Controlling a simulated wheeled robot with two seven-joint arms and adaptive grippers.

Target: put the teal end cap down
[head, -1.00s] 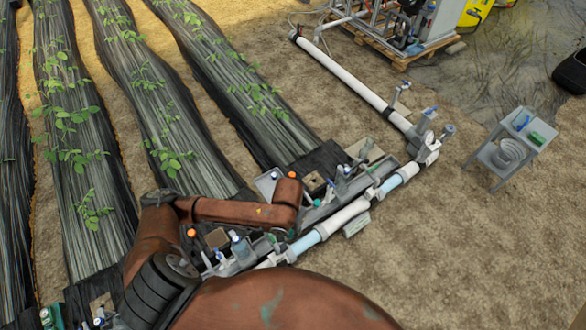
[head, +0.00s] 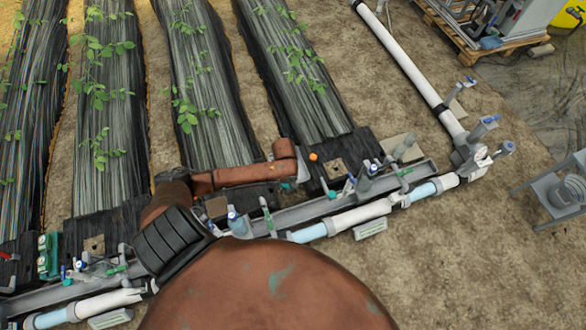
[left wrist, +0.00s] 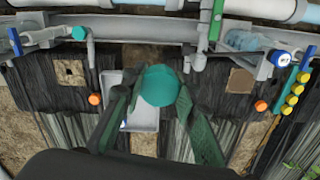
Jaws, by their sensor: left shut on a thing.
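The teal end cap (left wrist: 158,85) is held between the two dark green fingers of my left gripper (left wrist: 160,92) in the left wrist view. The gripper is shut on it. A pale grey tray (left wrist: 146,116) shows behind and below the cap, partly hidden by the fingers; whether the cap touches it I cannot tell. In the head view my left arm reaches over the near ends of the plant rows, and its own links hide the cap and fingers. My right gripper is not in view.
A grey channel with white pipe (head: 360,215), valves and fittings runs beside the arm. Orange knobs (left wrist: 95,99) stand on both sides of the tray. A grey stand (head: 556,195) is far right on open soil.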

